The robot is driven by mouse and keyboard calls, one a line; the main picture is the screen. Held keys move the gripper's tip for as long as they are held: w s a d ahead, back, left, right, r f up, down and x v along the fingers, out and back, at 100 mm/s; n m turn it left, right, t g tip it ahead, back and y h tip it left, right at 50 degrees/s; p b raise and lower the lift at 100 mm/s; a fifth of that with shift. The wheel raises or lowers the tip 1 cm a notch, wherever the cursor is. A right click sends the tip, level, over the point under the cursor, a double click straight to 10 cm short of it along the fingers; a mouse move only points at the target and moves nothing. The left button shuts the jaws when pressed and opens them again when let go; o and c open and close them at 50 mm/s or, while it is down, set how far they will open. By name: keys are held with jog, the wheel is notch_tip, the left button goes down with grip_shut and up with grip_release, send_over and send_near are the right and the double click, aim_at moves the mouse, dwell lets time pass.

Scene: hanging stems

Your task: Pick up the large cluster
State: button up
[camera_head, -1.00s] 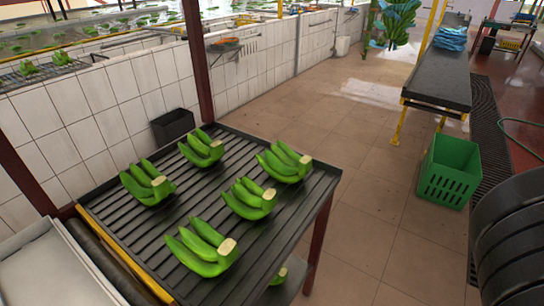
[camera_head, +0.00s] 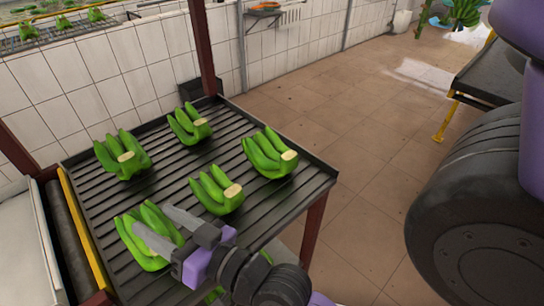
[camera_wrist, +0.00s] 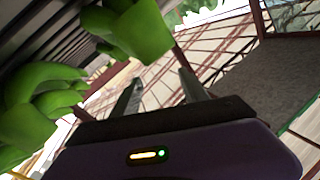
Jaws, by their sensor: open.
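Several green banana clusters lie apart on the dark ribbed table (camera_head: 110,195). The front cluster (camera_head: 158,262) and the right cluster (camera_head: 262,152) look largest, but I cannot tell for sure which is the large one. Smaller-looking ones are the middle cluster (camera_head: 214,194), left cluster (camera_head: 121,158) and back cluster (camera_head: 187,124). My gripper (camera_head: 152,219) is open, its two grey fingers overlapping the front cluster in the head view; contact is unclear. In the wrist view, my gripper (camera_wrist: 157,66) shows nothing between its fingers, with green bananas (camera_wrist: 38,105) at left and above.
A red-brown post (camera_head: 201,50) rises at the table's back corner. A yellow rail and roller (camera_head: 70,240) run along the left edge. A white tiled wall (camera_head: 100,70) stands behind.

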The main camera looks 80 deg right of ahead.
jog(key=w+d+r+n+y+b, duration=0.1)
jog(key=w+d+r+n+y, duration=0.1)
jog(key=w+r+n+y, duration=0.45)
jog(key=w+d+r+n+y+b, duration=0.1)
jog(key=w+d+r+n+y, duration=0.15)
jog(key=w+r, duration=0.6)
jog(key=n+g+h+b, duration=0.2)
jog(key=n+g+h, duration=0.5)
jog(key=g, duration=1.1)
send_over(289, 155)
jog(key=w, duration=0.1)
notch_tip(289, 155, down, 9)
jog(key=shift+w+a+n+y, duration=0.1)
jog(key=shift+a+n+y, duration=0.05)
jog(key=shift+n+y, duration=0.85)
jog(key=shift+s+f, duration=0.15)
jog(key=shift+s, duration=0.2)
jog(key=f, duration=0.5)
jog(key=f+b, duration=0.1)
jog(key=f, duration=0.1)
jog(key=shift+s+d+f, duration=0.2)
jog(key=shift+s, duration=0.1)
